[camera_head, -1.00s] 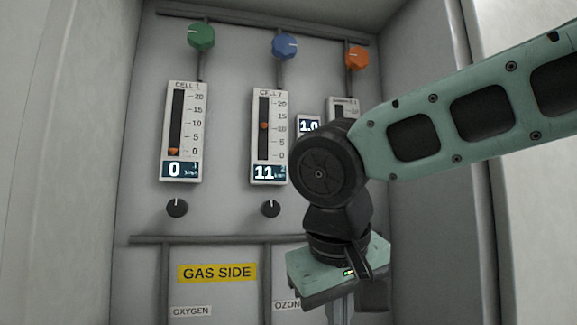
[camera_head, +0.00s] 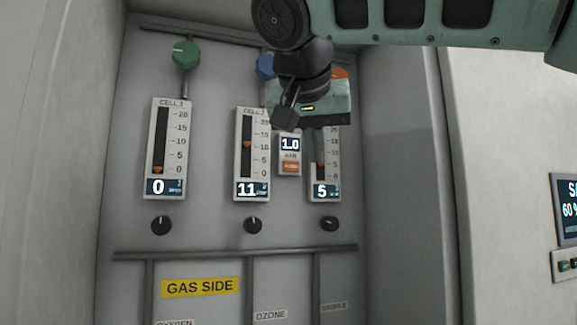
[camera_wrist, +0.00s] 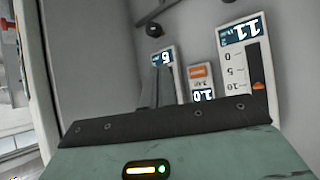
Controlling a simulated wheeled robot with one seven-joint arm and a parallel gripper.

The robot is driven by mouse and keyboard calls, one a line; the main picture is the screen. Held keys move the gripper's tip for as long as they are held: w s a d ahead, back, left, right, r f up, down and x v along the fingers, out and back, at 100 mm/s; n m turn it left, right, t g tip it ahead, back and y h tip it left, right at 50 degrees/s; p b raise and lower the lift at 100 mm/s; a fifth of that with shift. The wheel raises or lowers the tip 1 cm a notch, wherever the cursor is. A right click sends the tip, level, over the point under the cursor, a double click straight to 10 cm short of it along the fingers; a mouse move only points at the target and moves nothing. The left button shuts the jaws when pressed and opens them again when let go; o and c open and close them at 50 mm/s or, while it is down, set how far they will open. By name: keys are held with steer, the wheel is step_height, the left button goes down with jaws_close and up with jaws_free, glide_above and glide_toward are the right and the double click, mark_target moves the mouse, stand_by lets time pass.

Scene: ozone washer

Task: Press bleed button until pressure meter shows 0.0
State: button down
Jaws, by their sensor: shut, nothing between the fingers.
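The pressure meter (camera_head: 290,144) is a small white panel with a dark display reading 1.0. An orange button (camera_head: 291,166) sits directly below the display. In the wrist view the panel appears upside down, with the meter (camera_wrist: 203,95) and the orange button (camera_wrist: 200,71) both visible. My gripper (camera_head: 319,160) is shut and empty. Its narrow fingers hang in front of the right-hand flow gauge, just right of the orange button and apart from it in the picture. In the wrist view my fingers (camera_wrist: 160,75) partly cover that gauge. The exact gap to the panel cannot be told.
Three flow gauges stand in a row: the left (camera_head: 168,148) reads 0, the middle (camera_head: 250,153) 11, the right (camera_head: 325,190) 5. Black knobs (camera_head: 252,225) sit below. Green (camera_head: 186,54), blue and orange valve knobs are above. A cabinet side wall (camera_head: 405,190) stands right.

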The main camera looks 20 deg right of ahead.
mark_target(293, 159)
steer(key=shift+w, duration=0.1)
steer(key=shift+w+p, duration=1.8)
steer(key=shift+w, duration=2.55)
steer(key=shift+w, duration=0.1)
steer(key=shift+w, duration=0.3)
steer(key=shift+w, duration=0.4)
steer(key=shift+s, duration=0.1)
steer(key=shift+s+b, duration=0.35)
steer(key=shift+s, duration=0.4)
